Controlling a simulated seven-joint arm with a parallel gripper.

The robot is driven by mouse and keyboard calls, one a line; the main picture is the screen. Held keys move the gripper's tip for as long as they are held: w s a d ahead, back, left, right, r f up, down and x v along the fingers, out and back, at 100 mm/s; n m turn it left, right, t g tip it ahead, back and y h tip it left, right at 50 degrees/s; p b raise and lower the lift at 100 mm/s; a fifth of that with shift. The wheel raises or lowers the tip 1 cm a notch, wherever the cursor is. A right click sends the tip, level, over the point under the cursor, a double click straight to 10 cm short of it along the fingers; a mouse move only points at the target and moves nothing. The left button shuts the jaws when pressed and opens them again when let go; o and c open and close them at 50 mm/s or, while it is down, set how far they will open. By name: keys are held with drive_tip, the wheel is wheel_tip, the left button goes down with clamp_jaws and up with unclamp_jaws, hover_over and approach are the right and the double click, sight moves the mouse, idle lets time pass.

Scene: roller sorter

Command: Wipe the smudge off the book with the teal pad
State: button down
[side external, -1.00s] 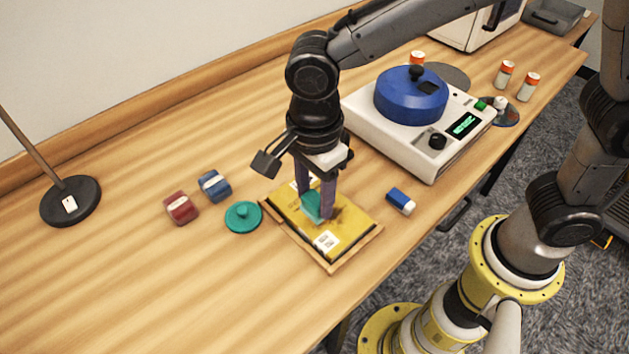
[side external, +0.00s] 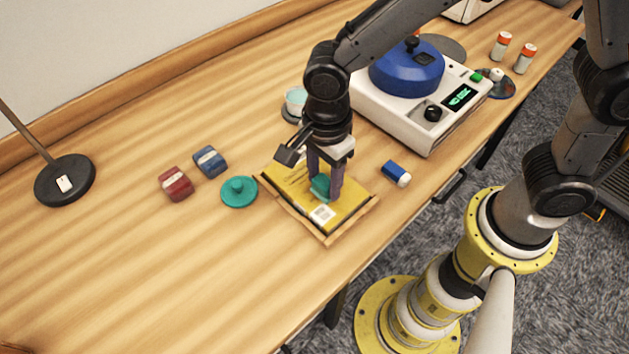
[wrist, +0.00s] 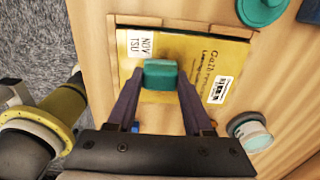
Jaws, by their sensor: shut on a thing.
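The yellow book (side external: 345,207) lies flat in a shallow wooden tray (side external: 333,240) near the table's front edge. It also shows in the wrist view (wrist: 205,58), with white labels and dark print. My gripper (side external: 324,188) is over the book, shut on the teal pad (side external: 320,187). The pad also sits between both fingertips in the wrist view (wrist: 160,74). It is at the book's surface; I cannot tell whether it presses on it. I make out no clear smudge now; the pad and fingers cover part of the cover.
A teal lidded disc (side external: 239,192), a blue block (side external: 210,161) and a red block (side external: 176,184) lie left of the tray. A blue-and-white eraser-like block (side external: 396,173) lies right. A white machine with blue lid (side external: 407,68) stands behind right.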

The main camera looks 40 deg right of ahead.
drive_tip(key=d, duration=0.5)
drive_tip(key=shift+a, duration=4.25)
drive_tip(key=shift+w, duration=0.5)
drive_tip(key=shift+d, duration=4.3)
drive_tip(key=shift+a, duration=4.15)
drive_tip(key=shift+a+r, duration=0.15)
wheel_tip(320, 180, up, 8)
